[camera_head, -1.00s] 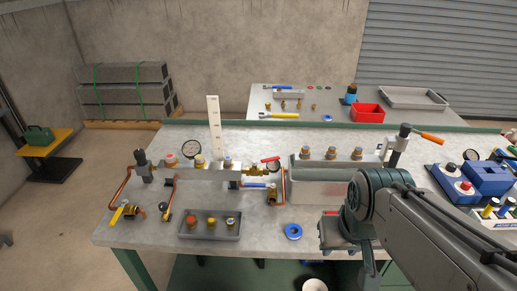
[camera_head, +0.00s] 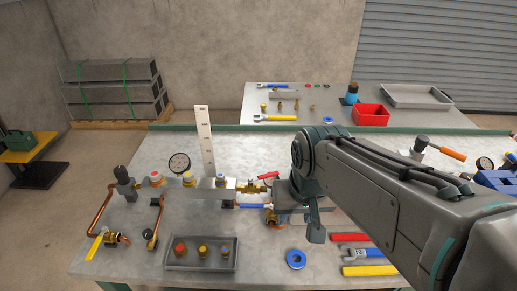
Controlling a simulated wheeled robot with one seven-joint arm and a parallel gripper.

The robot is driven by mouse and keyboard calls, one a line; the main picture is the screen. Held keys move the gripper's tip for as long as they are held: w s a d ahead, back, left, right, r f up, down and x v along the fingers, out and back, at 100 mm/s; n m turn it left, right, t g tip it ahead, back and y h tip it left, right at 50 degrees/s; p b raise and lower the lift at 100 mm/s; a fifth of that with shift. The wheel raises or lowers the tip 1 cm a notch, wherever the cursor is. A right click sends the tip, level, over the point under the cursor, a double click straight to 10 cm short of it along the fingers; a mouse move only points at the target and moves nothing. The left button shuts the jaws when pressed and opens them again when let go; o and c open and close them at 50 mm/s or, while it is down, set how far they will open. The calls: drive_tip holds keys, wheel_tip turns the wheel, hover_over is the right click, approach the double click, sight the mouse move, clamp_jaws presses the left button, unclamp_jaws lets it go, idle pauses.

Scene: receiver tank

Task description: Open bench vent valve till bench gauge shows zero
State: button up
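A brass valve with a red lever (camera_head: 268,175) is at the block's right end. Another brass valve with a yellow lever (camera_head: 96,246) sits at the front left, by copper pipe. I cannot tell which one is the bench vent valve. My gripper (camera_head: 314,232) hangs over the bench just right of the red-lever valve, apart from its lever as far as I can see. Its fingers are not clear, and my arm hides the bench behind it.
A grey tray (camera_head: 200,266) with several capped fittings lies in front of the block. A blue ring (camera_head: 296,259) and wrenches (camera_head: 357,254) lie to its right. A tall white scale (camera_head: 206,140) stands behind the block. The bench's back left is clear.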

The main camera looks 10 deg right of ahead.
drive_tip(key=w+r+m+g+b, duration=0.1)
drive_tip(key=w+r+m, duration=0.15)
drive_tip(key=w, duration=0.35)
drive_tip(key=w+r+m, duration=0.1)
drive_tip(key=w+m, duration=0.3)
drive_tip(key=w, duration=0.3)
drive_tip(key=m+g+b, duration=0.1)
drive_tip(key=m+g, duration=0.1)
drive_tip(key=m, duration=0.6)
hover_over(268, 174)
drive_tip(key=f, duration=0.1)
wheel_tip(268, 174, down, 13)
drive_tip(key=shift+d+f, duration=0.1)
drive_tip(key=shift+f, duration=0.1)
clamp_jaws()
